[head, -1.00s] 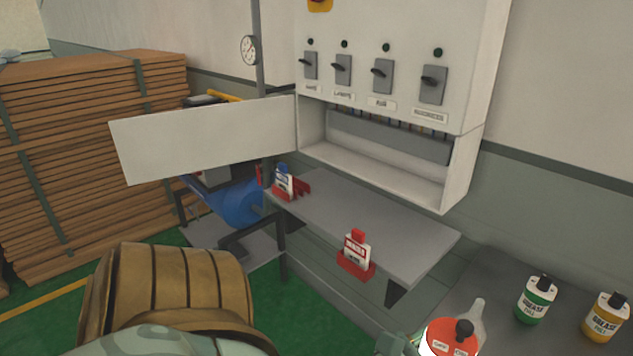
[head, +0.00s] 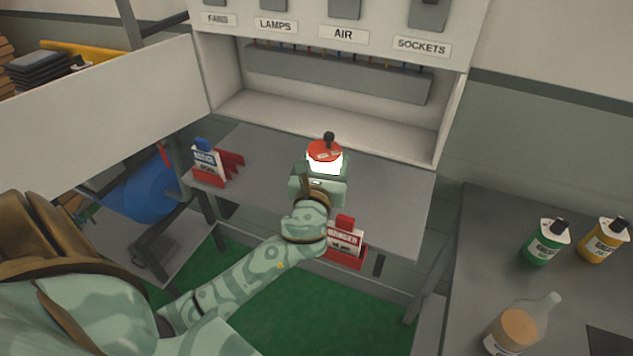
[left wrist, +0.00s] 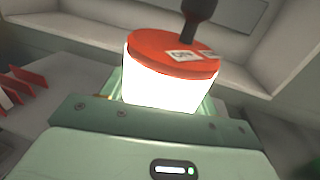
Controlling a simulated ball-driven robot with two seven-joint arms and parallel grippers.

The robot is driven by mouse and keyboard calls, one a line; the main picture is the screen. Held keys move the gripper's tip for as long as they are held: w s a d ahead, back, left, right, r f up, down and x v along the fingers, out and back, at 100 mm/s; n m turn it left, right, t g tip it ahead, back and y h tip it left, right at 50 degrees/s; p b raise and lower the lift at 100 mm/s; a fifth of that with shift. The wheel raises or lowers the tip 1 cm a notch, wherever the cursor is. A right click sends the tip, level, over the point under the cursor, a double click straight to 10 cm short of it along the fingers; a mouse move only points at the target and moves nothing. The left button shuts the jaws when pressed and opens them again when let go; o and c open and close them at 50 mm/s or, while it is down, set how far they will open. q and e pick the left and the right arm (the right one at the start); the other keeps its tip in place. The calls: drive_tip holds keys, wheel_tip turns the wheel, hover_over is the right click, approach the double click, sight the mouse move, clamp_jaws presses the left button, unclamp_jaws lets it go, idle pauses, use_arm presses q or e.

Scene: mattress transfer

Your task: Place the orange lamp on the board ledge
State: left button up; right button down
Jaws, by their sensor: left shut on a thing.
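The lamp has a glowing white body, an orange-red cap (head: 324,151) and a black knob on top. My left gripper (head: 322,180) is shut on it and holds it upright over the grey ledge (head: 265,155) below the open board. In the left wrist view the lamp (left wrist: 165,85) stands between the jaws of the gripper (left wrist: 160,112), its lower end hidden. I cannot tell whether its base touches the ledge. My right gripper is not in view.
A blue-and-white notice tag (head: 207,160) in a red holder stands at the ledge's left end, a red danger tag (head: 345,238) at its front edge. The white board door (head: 90,120) hangs open at left. Bottles, including a green one (head: 546,243), stand on the right bench (head: 480,230).

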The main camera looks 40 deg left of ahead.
use_arm(q)
drive_tip(key=w+a+f+b, duration=0.1)
drive_tip(key=a+f+b, duration=0.1)
drive_tip(key=f, duration=0.1)
drive_tip(key=w+a+f+b, duration=0.2)
drive_tip(key=f, duration=0.2)
drive_tip(key=w+a+f+b, duration=0.1)
drive_tip(key=a+f+b, duration=0.1)
drive_tip(key=a+f, duration=0.1)
drive_tip(key=shift+w+a+f, duration=0.1)
drive_tip(key=shift+w+f, duration=0.15)
drive_tip(key=shift+f, duration=0.25)
drive_tip(key=shift+r, duration=0.2)
drive_tip(key=o, duration=1.2)
drive_tip(key=shift+f, duration=0.2)
drive_tip(key=shift+o, duration=0.2)
drive_tip(key=shift+r, duration=0.1)
